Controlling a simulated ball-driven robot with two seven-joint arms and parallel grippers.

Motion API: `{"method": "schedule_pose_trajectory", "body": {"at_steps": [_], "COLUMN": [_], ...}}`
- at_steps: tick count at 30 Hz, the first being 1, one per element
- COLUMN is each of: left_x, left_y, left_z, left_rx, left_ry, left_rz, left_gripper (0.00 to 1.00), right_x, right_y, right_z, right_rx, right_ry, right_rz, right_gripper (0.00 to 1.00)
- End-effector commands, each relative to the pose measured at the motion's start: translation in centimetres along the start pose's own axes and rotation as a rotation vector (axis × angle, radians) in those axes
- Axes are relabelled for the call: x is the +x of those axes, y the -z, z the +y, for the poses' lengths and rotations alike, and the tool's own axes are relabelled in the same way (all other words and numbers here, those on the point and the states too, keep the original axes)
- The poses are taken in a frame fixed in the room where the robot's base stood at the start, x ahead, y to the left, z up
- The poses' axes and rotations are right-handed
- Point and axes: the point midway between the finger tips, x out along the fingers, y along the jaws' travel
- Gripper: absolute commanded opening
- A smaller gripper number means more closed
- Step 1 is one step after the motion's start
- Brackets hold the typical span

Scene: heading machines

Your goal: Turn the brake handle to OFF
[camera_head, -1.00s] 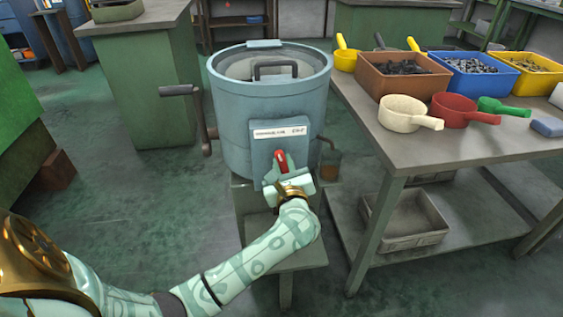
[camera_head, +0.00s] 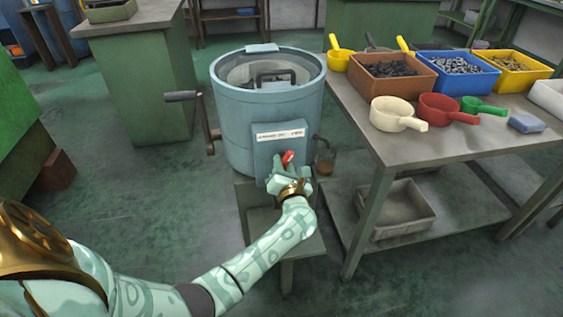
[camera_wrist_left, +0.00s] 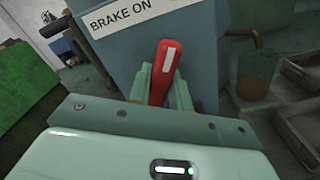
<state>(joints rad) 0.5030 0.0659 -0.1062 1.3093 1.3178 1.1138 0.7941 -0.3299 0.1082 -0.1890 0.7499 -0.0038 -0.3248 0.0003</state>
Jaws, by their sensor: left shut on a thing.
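The red brake handle (camera_head: 288,157) is on the front box (camera_head: 270,143) of a blue round drum machine (camera_head: 240,120). My left gripper (camera_head: 285,168) is shut on the handle. In the left wrist view the handle (camera_wrist_left: 164,72) stands between the two green fingers, its top leaning slightly right. A white label (camera_wrist_left: 125,15) above it reads "BRAKE ON" at the left; its right part is cut off there and too small to read in the head view. The handle's lower end is hidden by my gripper. My right gripper is out of view.
A crank handle (camera_head: 190,110) sticks out at the drum's left. A small spout and cup (camera_head: 325,158) are at its right. A workbench (camera_head: 450,150) at right carries bins and scoops.

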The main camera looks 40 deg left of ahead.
Motion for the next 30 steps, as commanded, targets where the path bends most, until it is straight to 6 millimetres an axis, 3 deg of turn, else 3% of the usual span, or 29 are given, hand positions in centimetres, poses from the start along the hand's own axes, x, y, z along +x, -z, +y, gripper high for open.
{"method": "schedule_pose_trajectory", "body": {"at_steps": [22,23,24,25,30], "left_x": [-0.12,-0.12,-0.11,-0.11,-0.05], "left_y": [0.14,0.14,0.15,0.14,0.08], "left_z": [-0.14,-0.15,-0.14,-0.13,-0.07], "left_rx": [0.090,0.090,0.090,0.090,0.088], "left_ry": [0.004,0.004,0.004,0.003,0.002], "left_rz": [0.001,0.001,0.001,0.001,0.001], "left_gripper": [0.00,0.26,0.37,0.42,0.42], "right_x": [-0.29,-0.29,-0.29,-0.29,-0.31], "right_y": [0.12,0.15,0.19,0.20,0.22], "right_z": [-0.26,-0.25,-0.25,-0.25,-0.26], "right_rx": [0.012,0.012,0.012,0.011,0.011], "right_ry": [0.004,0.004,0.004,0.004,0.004], "right_rz": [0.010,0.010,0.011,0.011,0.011], "right_gripper": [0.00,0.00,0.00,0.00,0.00]}}
